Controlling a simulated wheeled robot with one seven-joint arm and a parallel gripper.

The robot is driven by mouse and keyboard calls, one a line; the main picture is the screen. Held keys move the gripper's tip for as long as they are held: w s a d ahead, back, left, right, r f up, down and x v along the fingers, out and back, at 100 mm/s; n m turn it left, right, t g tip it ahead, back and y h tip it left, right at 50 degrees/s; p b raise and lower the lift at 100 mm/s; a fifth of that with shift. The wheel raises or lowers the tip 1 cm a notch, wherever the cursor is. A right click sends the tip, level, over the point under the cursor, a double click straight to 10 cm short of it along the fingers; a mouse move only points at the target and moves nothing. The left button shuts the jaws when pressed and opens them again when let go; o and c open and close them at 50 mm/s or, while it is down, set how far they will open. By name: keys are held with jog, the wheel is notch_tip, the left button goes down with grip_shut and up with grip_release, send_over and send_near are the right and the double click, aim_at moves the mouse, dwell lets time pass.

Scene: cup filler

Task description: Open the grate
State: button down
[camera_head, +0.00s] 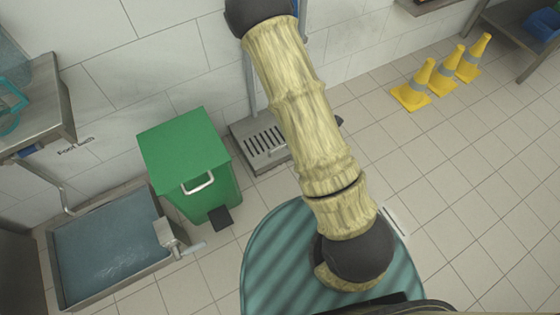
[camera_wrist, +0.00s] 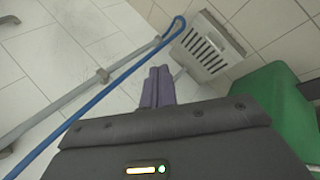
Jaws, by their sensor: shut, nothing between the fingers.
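The grate (camera_head: 264,143) is a slotted metal panel on a low grey unit against the tiled wall, partly behind my arm in the head view. It looks flat and closed down on the unit. It also shows in the wrist view (camera_wrist: 207,48), at the upper right beyond my fingers. My gripper (camera_wrist: 158,72) has two purple fingers pressed together, with nothing between them. The fingertips point toward the unit and appear apart from the grate. In the head view my gripper is hidden.
A green bin (camera_head: 186,160) stands just left of the unit. A grey pipe (camera_wrist: 75,92) and a looped blue hose (camera_wrist: 110,88) run close to my fingers in the wrist view. A water basin (camera_head: 110,245) is at left; yellow cones (camera_head: 442,76) stand at right.

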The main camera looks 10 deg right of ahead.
notch_tip(320, 180, down, 15)
jog(key=w+d+n+t+b, duration=0.1)
jog(key=w+n+t+b, duration=0.15)
jog(key=n+b, duration=0.5)
jog(key=n+t+y+b, duration=0.2)
jog(key=n+y+b, duration=0.5)
jog(key=n+b, duration=1.3)
send_near(280, 157)
notch_tip(280, 157, up, 3)
jog(key=shift+w+r+m, duration=0.1)
jog(key=shift+m, duration=0.15)
jog(key=shift+w, duration=0.1)
jog(key=b+x, duration=0.6)
jog(key=x, duration=0.3)
jog(key=shift+f, duration=0.2)
jog(key=shift+w+a+b, duration=0.1)
jog(key=shift+w+b, duration=0.2)
jog(key=shift+w, duration=0.05)
jog(key=shift+r, duration=0.1)
